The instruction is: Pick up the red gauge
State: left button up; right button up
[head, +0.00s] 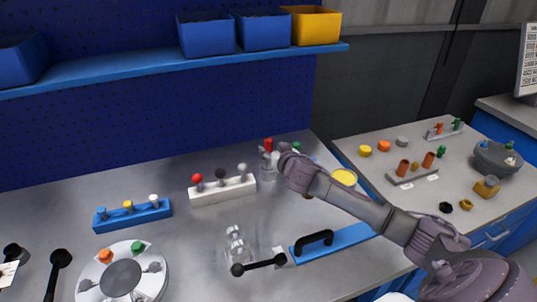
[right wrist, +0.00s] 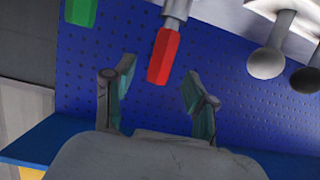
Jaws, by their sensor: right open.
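The red gauge (head: 268,145) has a red faceted handle on a grey metal body and stands upright at the back of the steel bench, right of the white rack. My right gripper (head: 283,149) is close beside it on its right and partly hides the area. In the right wrist view the red gauge (right wrist: 163,55) shows ahead of my open right gripper (right wrist: 160,75). The free end of its red handle lines up with the gap between the fingertips, and no finger visibly touches it. My left gripper is not in view.
A green handle (right wrist: 81,12) is near the red one. A white rack (head: 222,191) with red, black and grey knobs stands to the left. A blue rack (head: 132,216), a round white fixture (head: 150,285) and a clear part (head: 236,245) are nearer. A shelf (head: 130,69) runs above.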

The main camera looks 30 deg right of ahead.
aim_at(270, 148)
jog(key=x, duration=0.4)
jog(key=shift+w+f+p, duration=0.3)
jog(key=shift+f+p, duration=0.05)
jog(key=shift+f, duration=0.05)
jog(key=shift+d, duration=0.1)
jog(key=shift+r, duration=0.1)
grip_shut()
